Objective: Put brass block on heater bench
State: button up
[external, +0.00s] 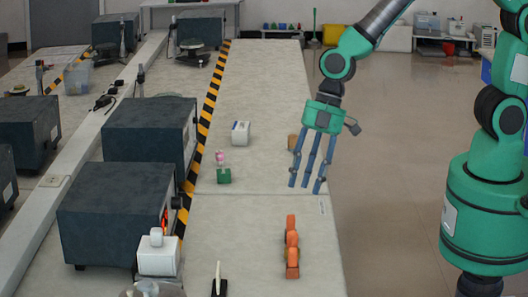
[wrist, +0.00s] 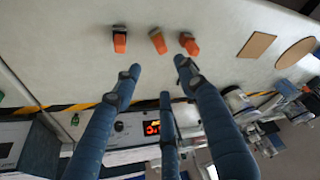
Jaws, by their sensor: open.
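My gripper (external: 307,187) is open and empty, its blue fingers spread and pointing down above the right side of the pale bench. It also shows in the wrist view (wrist: 158,74). A small tan-brown block (external: 292,142) lies beyond it, partly hidden by the fingers; it may be the brass block, but I cannot tell. Orange pieces (external: 291,243) stand in a row nearer the camera; the wrist view shows three with dark ends, one in the middle (wrist: 157,42). A dark box (external: 115,212) with a red-lit front stands at left; I cannot tell if this is the heater bench.
A white piece (external: 158,257) stands by the dark box. The wrist view shows a brown square (wrist: 257,44) and disc (wrist: 296,54). Bare benchtop lies between.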

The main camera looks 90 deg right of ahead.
dwell(0.3)
jog(key=s+d+r+m+t, duration=0.1)
jog(key=s+d+r+m, duration=0.15)
jog(key=s+r, duration=0.45)
jog(key=s+d+r+m, duration=0.2)
jog(key=s+d+r, duration=0.15)
jog(key=r, duration=0.75)
jog(key=s+d+r+m+h, duration=0.1)
jog(key=s+d+r+m, duration=0.2)
jog(key=s, duration=0.4)
jog(key=s+d+r+m+t+h, duration=0.1)
jog(key=s+d+r+m+h, duration=0.1)
jog(key=s+d+r, duration=0.3)
jog(key=s+m, duration=0.1)
jog(key=s, duration=0.2)
jog(key=shift+s+d+r, duration=0.2)
jog(key=shift+d+r, duration=0.1)
jog(key=shift+r, duration=0.1)
